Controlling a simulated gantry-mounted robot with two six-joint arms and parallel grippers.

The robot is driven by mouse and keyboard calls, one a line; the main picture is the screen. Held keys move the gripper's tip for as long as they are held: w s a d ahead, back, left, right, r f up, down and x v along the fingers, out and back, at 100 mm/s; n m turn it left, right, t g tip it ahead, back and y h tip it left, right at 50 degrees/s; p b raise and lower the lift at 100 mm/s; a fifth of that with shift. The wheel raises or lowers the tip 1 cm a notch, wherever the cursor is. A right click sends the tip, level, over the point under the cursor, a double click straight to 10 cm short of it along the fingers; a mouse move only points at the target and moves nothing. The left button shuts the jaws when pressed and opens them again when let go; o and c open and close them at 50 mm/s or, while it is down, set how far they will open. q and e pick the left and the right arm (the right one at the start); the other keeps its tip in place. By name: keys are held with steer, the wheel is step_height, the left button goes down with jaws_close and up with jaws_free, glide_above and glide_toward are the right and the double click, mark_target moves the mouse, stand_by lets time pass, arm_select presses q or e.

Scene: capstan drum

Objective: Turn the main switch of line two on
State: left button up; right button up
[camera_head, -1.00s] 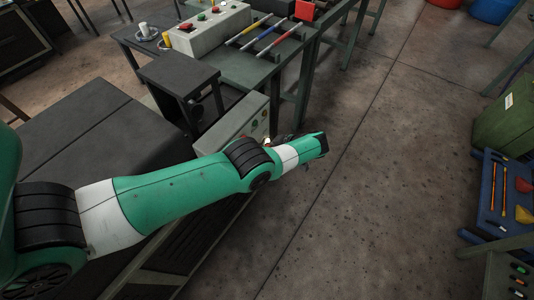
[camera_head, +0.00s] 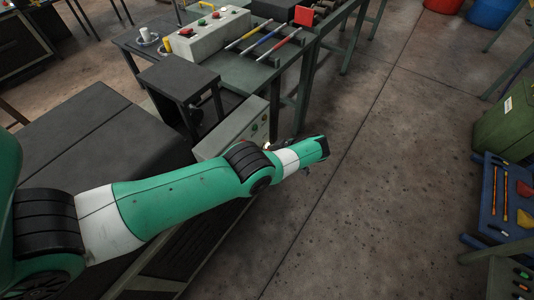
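My green and white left arm reaches in from the left and ends in the dark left gripper (camera_head: 318,148), beyond a small slanted grey control box (camera_head: 230,133). The gripper's fingers are not clear, so I cannot tell if it is open or shut. The box's front face has small round controls, partly hidden by my arm. A larger grey box (camera_head: 212,38) with red, green and yellow controls stands on the bench at the top. I cannot tell which control is the main switch of line two. My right gripper is not in view.
A dark open-fronted stand (camera_head: 178,78) is beside the small box. Coloured rods (camera_head: 268,42) and a red block (camera_head: 304,15) are on the bench. A blue tray with tools (camera_head: 487,205) and a green box (camera_head: 505,122) stand at the right. The middle concrete floor is clear.

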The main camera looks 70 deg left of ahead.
arm_select(q)
steer(key=v, duration=1.1)
steer(key=shift+r+b, duration=0.2)
steer(key=shift+b, duration=0.2)
steer(key=shift+w+d+r, duration=0.1)
